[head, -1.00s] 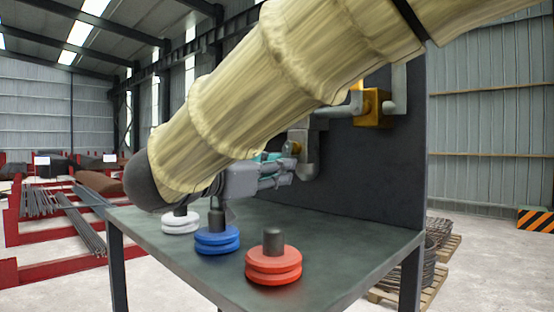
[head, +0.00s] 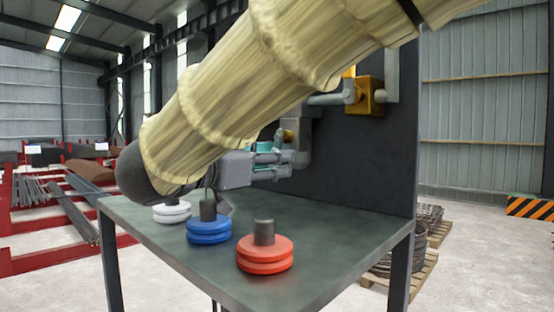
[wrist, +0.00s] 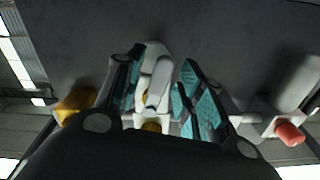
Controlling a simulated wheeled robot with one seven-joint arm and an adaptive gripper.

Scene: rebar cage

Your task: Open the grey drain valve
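My gripper (wrist: 160,95) has its two teal-padded fingers spread on either side of a pale grey handle (wrist: 157,82) in the wrist view. The handle lies between the pads, with a gap at the right pad; contact at the left pad cannot be told. A small yellow part (wrist: 151,126) shows below the handle, close to the dark palm. In the head view my gripper (head: 285,163) is in front of the dark panel, beside grey pipework (head: 304,148). My forearm hides much of the panel there, and the handle cannot be made out.
A yellow valve body (head: 365,95) sits on the panel to the right; a yellow block (wrist: 75,104) and a red-orange knob (wrist: 290,133) flank the fingers. White (head: 172,212), blue (head: 208,230) and red (head: 265,254) disc stacks stand on the table (head: 330,245) below.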

